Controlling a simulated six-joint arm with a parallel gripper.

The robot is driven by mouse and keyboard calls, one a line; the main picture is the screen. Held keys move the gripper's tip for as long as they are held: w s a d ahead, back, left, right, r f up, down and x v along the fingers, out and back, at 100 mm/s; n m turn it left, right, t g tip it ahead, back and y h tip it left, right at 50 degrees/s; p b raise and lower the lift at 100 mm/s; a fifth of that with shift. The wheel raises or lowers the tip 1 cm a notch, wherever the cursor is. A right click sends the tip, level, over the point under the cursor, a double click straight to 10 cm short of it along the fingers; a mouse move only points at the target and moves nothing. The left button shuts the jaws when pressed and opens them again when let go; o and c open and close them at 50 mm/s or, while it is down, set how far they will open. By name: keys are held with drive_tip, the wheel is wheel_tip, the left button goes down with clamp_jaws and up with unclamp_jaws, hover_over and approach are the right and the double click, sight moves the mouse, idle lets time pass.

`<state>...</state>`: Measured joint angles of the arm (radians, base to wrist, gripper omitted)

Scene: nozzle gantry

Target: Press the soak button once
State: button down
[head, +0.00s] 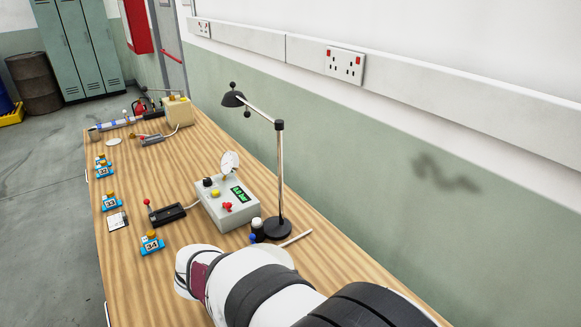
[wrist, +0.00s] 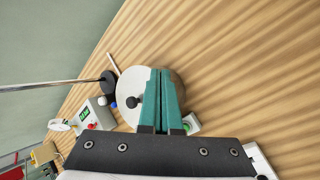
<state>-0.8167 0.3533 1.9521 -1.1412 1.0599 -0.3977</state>
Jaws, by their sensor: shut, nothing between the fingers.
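A light grey control box (head: 240,214) stands on the bench in the head view. Its top carries a yellow button (head: 215,193), a black knob (head: 207,182), a red control (head: 227,206) and a green-lit display (head: 240,194). I cannot read which control is marked soak. In the head view my arm hides the gripper.
A black desk lamp (head: 279,180) stands right behind the box. Small black, white and blue items (head: 256,226) and a thin wooden stick (head: 295,239) lie near its base. A red-knobbed lever unit (head: 166,213) and several blue numbered pieces (head: 152,243) are left.

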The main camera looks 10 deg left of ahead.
drive_tip(key=a+f+n+t+y, duration=0.2)
drive_tip(key=a+f+n, duration=0.2)
drive_tip(key=a+n, duration=0.4)
drive_tip(key=a, duration=0.6)
drive_tip(key=shift+a+f+t+y, duration=0.15)
drive_tip(key=shift+a+t+y, duration=0.15)
drive_tip(key=shift+t, duration=0.1)
drive_tip(key=shift+f, duration=0.1)
drive_tip(key=shift+f, duration=4.3)
drive_tip(key=shift+d+f, duration=0.1)
drive_tip(key=shift+f, duration=0.3)
drive_tip(key=shift+f, duration=0.45)
drive_tip(key=shift+r, duration=0.9)
